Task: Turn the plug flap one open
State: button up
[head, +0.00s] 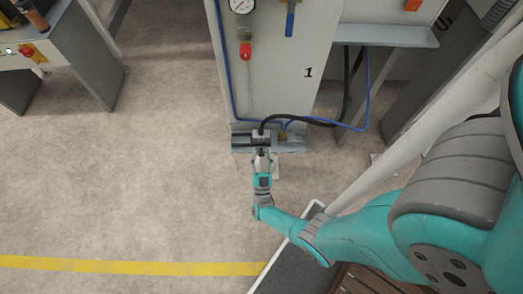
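A grey connector block (261,136) with a black cable sits at the foot of the grey machine panel marked 1, near the floor. My gripper (262,155) is at the front of this block, pointing away from me toward it. Its fingertips are at or very close to the dark front of the block; I cannot tell whether they touch. The plug flap is too small and too covered by the fingers to make out. Whether the fingers are open or shut is also too small to see.
A blue hose (345,127) runs right of the block. A white slanted rail (440,110) stands right. Floor at left (140,170) is clear.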

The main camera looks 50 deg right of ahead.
jog(key=s+a+f, duration=0.2)
jog(key=s+a, duration=0.8)
jog(key=a, duration=0.2)
jog(key=shift+a+f, duration=0.3)
jog(key=shift+a, duration=0.1)
dwell(0.6)
dwell(0.4)
